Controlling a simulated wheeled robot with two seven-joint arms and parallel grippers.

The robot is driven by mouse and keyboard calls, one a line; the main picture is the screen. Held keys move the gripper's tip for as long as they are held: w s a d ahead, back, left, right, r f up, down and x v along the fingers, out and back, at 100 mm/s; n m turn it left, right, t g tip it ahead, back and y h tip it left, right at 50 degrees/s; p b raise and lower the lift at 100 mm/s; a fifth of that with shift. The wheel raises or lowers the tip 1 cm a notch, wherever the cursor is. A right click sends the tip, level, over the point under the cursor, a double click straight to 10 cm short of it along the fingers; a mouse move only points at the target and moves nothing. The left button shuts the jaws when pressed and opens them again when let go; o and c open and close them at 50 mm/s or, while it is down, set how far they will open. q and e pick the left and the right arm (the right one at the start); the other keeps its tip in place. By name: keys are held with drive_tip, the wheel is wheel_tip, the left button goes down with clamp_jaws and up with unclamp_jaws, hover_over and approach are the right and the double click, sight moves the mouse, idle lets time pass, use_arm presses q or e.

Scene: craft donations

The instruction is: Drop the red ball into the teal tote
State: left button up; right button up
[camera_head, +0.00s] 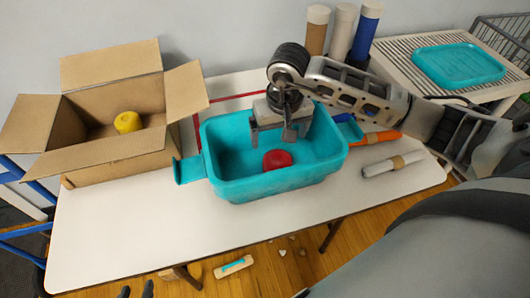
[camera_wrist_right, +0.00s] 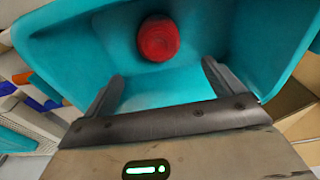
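The red ball (camera_head: 277,160) lies on the floor of the teal tote (camera_head: 270,186), near its front wall. In the right wrist view the ball (camera_wrist_right: 158,40) sits inside the tote (camera_wrist_right: 95,30), apart from my fingers. My right gripper (camera_head: 270,137) points down over the tote's opening, behind the ball. Its two fingers (camera_wrist_right: 165,95) are spread with nothing between them. Two dark fingertips of my left gripper (camera_head: 137,291) show apart at the bottom edge, low in front of the table. The rest of that gripper is out of frame.
An open cardboard box (camera_head: 118,165) with a yellow object (camera_head: 128,122) stands left of the tote. Upright rolls (camera_head: 341,30) stand behind. A teal tray (camera_head: 458,65) is at the back right. The table front (camera_head: 150,230) is clear.

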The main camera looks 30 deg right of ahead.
drive_tip(key=shift+r, duration=0.25)
wheel_tip(320, 180, up, 15)
drive_tip(key=s+b, duration=0.1)
drive_tip(key=s, duration=0.1)
drive_tip(key=shift+a+r, duration=0.2)
